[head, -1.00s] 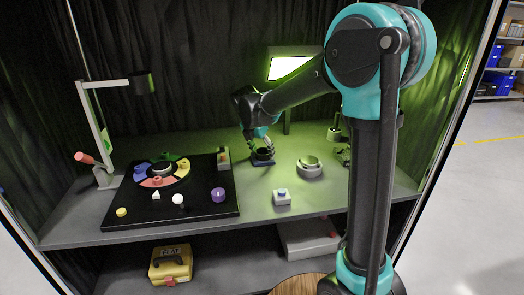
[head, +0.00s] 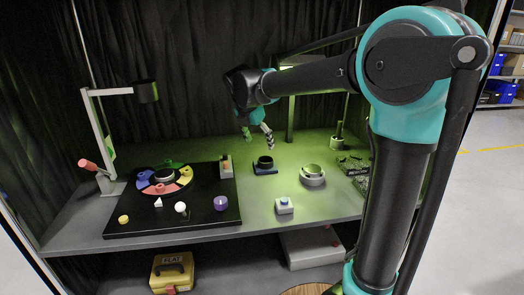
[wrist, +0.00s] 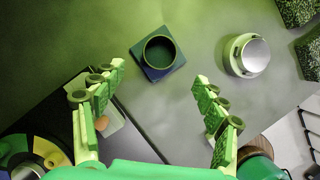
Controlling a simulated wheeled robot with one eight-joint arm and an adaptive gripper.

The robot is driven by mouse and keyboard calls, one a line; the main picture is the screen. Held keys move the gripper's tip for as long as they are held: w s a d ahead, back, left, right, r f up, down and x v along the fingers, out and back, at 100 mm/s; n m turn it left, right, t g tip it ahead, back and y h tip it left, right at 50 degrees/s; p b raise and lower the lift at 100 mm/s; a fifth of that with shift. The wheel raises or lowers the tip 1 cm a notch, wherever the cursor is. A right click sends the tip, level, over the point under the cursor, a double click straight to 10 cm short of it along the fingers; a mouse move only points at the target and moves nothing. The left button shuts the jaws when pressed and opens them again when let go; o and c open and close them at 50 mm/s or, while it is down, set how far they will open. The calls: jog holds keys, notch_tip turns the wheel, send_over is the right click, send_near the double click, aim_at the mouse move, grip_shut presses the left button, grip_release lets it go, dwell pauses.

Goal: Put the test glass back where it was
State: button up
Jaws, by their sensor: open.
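I cannot tell for certain whether this is the test glass. My gripper (head: 258,138) is above the dark piece, apart from it.
A black board (head: 135,220) with a coloured ring (head: 165,180) and small pieces lies left. A lamp (head: 145,92) stands at the back left.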

jog(key=shift+v, duration=1.1)
